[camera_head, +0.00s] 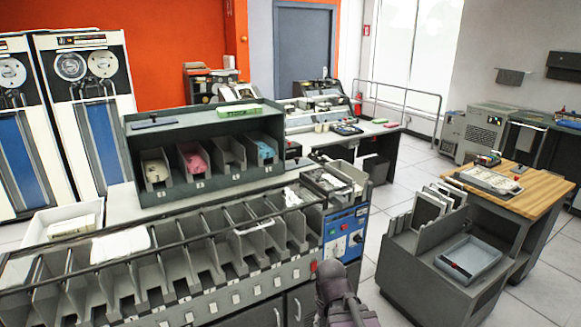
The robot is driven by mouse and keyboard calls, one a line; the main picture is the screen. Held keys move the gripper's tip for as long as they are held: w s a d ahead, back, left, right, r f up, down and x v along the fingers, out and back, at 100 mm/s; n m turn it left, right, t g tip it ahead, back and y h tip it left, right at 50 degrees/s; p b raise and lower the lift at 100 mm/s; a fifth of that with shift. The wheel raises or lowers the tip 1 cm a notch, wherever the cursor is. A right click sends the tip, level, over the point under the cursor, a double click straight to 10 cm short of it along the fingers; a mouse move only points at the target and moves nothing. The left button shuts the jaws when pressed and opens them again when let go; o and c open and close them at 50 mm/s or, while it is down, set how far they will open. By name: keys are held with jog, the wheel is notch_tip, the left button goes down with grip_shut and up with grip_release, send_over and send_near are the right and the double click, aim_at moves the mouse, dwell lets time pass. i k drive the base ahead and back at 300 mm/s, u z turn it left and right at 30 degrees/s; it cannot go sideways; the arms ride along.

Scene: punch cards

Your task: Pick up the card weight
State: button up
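I cannot pick out the card weight for certain at this size. A long grey card sorter (199,252) with a row of open pockets runs across the front left. A light-coloured thin piece (262,226) lies slantwise over its pockets at the right. A dark green rack (160,122) stands behind the sorter; its bays hold a pale stack (156,168), a pink stack (194,159) and a blue stack (265,151). A dark part of my arm rises at the bottom centre, in front of the sorter's right end. My gripper's fingers do not show.
A white tray (40,226) and white papers (120,243) lie at the sorter's left. A blue control panel (345,238) is at its right end. A grey cart with a shallow tray (491,262) and a wooden-topped table (540,183) stand right. Open tiled floor (415,163) lies between.

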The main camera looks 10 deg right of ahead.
aim_at(298, 163)
jog(key=z, duration=0.25)
jog(key=i, duration=1)
jog(key=u, duration=0.25)
